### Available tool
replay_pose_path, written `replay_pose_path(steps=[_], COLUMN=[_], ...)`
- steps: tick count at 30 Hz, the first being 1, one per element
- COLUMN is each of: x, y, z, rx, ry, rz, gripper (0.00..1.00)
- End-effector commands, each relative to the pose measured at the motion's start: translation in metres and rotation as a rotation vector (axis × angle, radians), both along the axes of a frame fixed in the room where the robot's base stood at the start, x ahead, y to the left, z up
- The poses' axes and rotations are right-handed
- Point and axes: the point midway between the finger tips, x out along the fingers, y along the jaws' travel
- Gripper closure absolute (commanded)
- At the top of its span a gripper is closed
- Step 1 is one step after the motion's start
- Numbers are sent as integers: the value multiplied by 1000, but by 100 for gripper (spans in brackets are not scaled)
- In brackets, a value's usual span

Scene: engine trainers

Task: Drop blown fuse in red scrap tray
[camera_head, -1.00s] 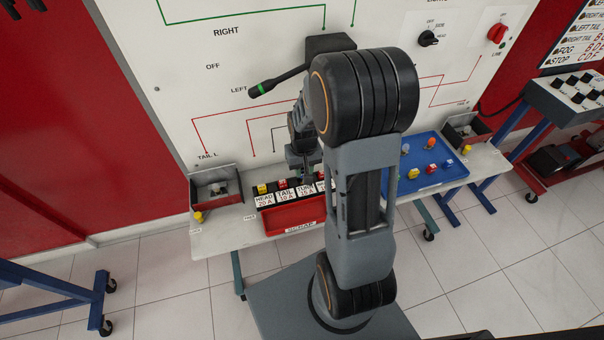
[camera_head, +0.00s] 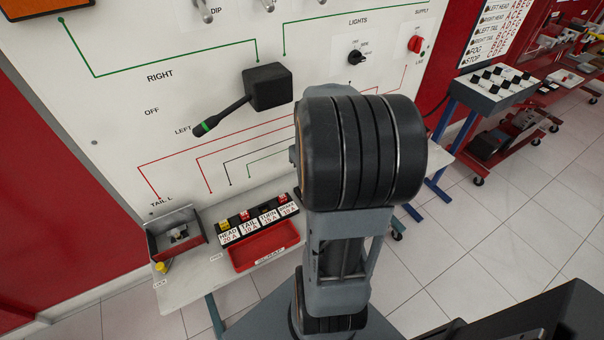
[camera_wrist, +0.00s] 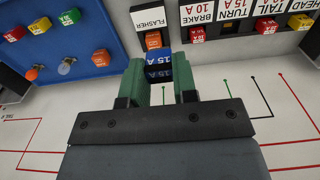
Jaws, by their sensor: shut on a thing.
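My gripper (camera_wrist: 160,92) shows in the wrist view with its green fingers shut on a blue fuse (camera_wrist: 158,75) marked 15 A. Whether this fuse is blown cannot be told. In the head view my arm hides the gripper. The red scrap tray (camera_head: 238,261) lies on the bench in front of the fuse block (camera_head: 240,217) and looks empty. The tray does not show in the wrist view. The TURN socket (camera_wrist: 231,28) looks dark and empty; red fuses sit at BRAKE (camera_wrist: 197,35) and TAIL (camera_wrist: 265,27).
A blue tray (camera_wrist: 98,30) with several coloured fuses and bulbs is at the left in the wrist view. An orange part (camera_wrist: 153,40) sits by the FLASHER label. A black stalk switch (camera_head: 267,86) juts from the panel above the bench. An open metal box (camera_head: 176,236) stands left of the fuse block.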

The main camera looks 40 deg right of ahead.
Motion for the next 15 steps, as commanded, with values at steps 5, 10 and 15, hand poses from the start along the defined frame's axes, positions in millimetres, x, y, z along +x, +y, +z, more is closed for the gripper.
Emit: replay_pose_path(steps=[5,10,15], x=[0,0,0], y=[0,0,0], z=[12,21,30], rx=[0,-1,0], ry=[-1,-1,-1], rz=[0,0,0], gripper=[95,95,95])
